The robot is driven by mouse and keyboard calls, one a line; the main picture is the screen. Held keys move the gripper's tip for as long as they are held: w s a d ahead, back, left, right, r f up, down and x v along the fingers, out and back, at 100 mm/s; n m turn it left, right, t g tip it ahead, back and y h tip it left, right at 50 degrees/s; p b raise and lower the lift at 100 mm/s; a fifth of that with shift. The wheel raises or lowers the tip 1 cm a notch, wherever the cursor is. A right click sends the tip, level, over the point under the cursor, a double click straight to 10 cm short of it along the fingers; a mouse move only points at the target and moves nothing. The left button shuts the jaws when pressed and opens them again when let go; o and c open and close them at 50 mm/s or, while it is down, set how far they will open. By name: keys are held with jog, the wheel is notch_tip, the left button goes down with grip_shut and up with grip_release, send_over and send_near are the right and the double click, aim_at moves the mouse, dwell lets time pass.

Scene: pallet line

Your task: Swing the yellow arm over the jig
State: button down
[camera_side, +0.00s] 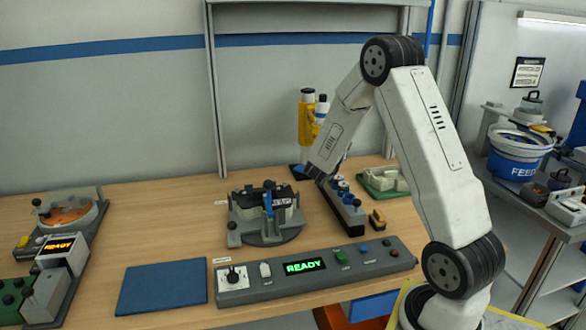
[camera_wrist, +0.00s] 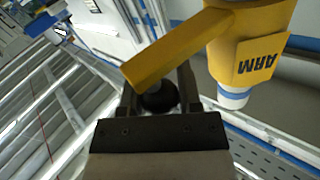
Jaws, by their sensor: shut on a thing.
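The yellow arm (camera_wrist: 180,48) crosses the wrist view from a yellow head marked ARM (camera_wrist: 262,55), with a white and blue collar below it. My gripper (camera_wrist: 158,88) is shut on a round black knob (camera_wrist: 160,98) under the free end of the yellow arm. In the side view the yellow head (camera_side: 306,123) shows behind my wrist; the yellow bar and my fingertips are mostly hidden there. A grey fixture with a black block and blue lever, apparently the jig (camera_side: 265,232), sits on the bench left of my gripper.
A grey control panel (camera_side: 312,268) with a green READY display lies in front of the jig. A blue mat (camera_side: 162,286) is front left, a machine with an orange disc (camera_side: 68,218) far left. A grey-blue device (camera_side: 345,208) stands right of the jig.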

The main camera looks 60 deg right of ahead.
jog(key=w+a+m+g, duration=0.1)
jog(key=w+a, duration=0.1)
jog(key=w+a+m+g, duration=0.1)
jog(key=w+a+g, duration=0.1)
jog(key=w, duration=0.1)
jog(key=w+a+m+g, duration=0.1)
jog(key=w+a+g, duration=0.1)
jog(key=w, duration=0.1)
jog(key=shift+w, duration=0.15)
jog(key=w+g, duration=0.1)
jog(key=w+a+m+g+y, duration=0.1)
jog(key=w, duration=0.1)
jog(key=w+a+m+g, duration=0.1)
jog(key=shift+w, duration=0.15)
jog(key=shift+w+a+r, duration=0.1)
jog(key=shift+w+r, duration=0.05)
jog(key=shift+w, duration=0.05)
jog(key=c, duration=0.6)
grip_release()
jog(key=shift+w, duration=0.1)
jog(key=o, duration=0.3)
